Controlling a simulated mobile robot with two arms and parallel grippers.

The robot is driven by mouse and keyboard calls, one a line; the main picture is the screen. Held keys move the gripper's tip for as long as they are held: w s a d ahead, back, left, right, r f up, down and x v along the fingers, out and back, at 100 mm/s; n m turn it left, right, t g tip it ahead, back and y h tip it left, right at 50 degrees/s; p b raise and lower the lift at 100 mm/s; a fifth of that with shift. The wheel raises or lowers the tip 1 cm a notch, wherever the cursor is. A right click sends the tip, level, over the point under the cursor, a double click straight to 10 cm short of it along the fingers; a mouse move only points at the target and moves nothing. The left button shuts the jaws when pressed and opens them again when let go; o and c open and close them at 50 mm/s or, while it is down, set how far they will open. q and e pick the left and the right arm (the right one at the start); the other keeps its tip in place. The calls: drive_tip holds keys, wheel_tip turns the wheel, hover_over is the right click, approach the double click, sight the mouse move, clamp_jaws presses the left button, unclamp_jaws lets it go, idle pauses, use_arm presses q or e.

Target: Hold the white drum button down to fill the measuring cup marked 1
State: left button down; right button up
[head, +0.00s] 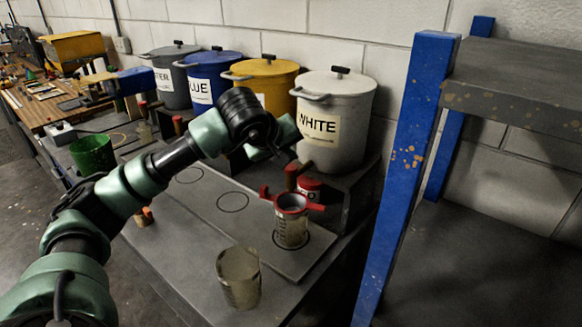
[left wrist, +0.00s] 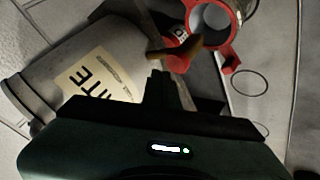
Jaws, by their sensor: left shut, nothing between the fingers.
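The white drum (head: 335,118), labelled WHITE, stands on a dark ledge; it also shows in the left wrist view (left wrist: 125,45). A red button (head: 309,187) and a brown spout (head: 297,172) sit below its front. The left wrist view shows the button (left wrist: 182,43) and spout (left wrist: 172,53) just beyond my fingertips. A clear measuring cup with a red rim and handles (head: 291,225) stands upright below the spout; its number is not readable. My left gripper (head: 291,157) is shut and empty, close above the spout; its fingers (left wrist: 158,76) appear apart from the button. My right gripper is out of view.
A second clear cup (head: 238,280) stands at the bench's front. Yellow (head: 262,75), blue (head: 210,68) and grey (head: 173,60) drums stand to the left. A blue post (head: 405,160) of a shelf rises close on the right. Outlined circles (head: 232,202) on the slab are empty.

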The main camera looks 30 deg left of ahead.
use_arm(q)
drive_tip(key=shift+f, duration=0.15)
idle(0.5)
drive_tip(key=shift+f+b, duration=0.3)
drive_tip(key=shift+b, duration=0.15)
drive_tip(key=shift+f+b, duration=0.4)
drive_tip(key=shift+f, duration=0.1)
idle(6.4)
